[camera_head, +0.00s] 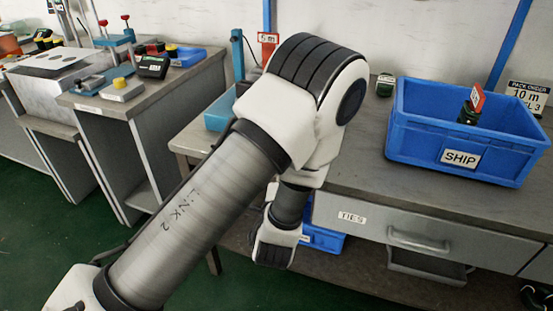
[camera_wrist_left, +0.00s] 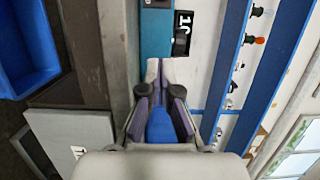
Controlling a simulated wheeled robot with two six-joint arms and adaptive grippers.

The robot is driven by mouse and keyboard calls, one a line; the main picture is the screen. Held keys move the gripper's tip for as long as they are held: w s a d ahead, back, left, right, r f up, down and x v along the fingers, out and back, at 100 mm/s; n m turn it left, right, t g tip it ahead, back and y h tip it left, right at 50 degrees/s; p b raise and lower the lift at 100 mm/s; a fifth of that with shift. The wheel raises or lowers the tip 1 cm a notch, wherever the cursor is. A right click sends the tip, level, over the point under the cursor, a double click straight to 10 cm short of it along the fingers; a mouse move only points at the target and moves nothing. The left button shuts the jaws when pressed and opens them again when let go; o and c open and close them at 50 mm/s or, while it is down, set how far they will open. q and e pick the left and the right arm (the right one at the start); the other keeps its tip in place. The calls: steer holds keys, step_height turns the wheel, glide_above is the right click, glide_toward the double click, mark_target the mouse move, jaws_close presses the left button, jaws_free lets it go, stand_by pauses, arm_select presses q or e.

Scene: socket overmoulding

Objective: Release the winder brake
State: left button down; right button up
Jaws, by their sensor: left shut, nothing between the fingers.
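In the left wrist view a teal body (camera_wrist_left: 155,35) with a black and white display (camera_wrist_left: 183,32) lies just beyond the fingertips. My left gripper (camera_wrist_left: 153,68) is shut and empty, its tips close to the teal body; I cannot tell whether they touch. A blue shape (camera_wrist_left: 160,126) shows between the finger bases. The brake cannot be made out. The head view hides the left gripper; the right gripper is not in view.
A blue SHIP bin (camera_head: 420,145) holding a dark item stands on the bench right of my arm. A blue bin (camera_head: 322,239) is under the bench near the TIES drawer (camera_head: 390,220). A blue rail (camera_wrist_left: 238,70) runs along the wall beside the gripper.

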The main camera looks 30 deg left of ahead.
arm_select(q)
steer(key=shift+s+r, duration=0.1)
steer(key=shift+r, duration=0.05)
steer(key=x, duration=1)
steer(key=shift+a, duration=0.25)
steer(key=a, duration=0.2)
steer(key=shift+s+a, duration=0.4)
steer(key=shift+a, duration=0.3)
steer(key=shift+d, duration=0.1)
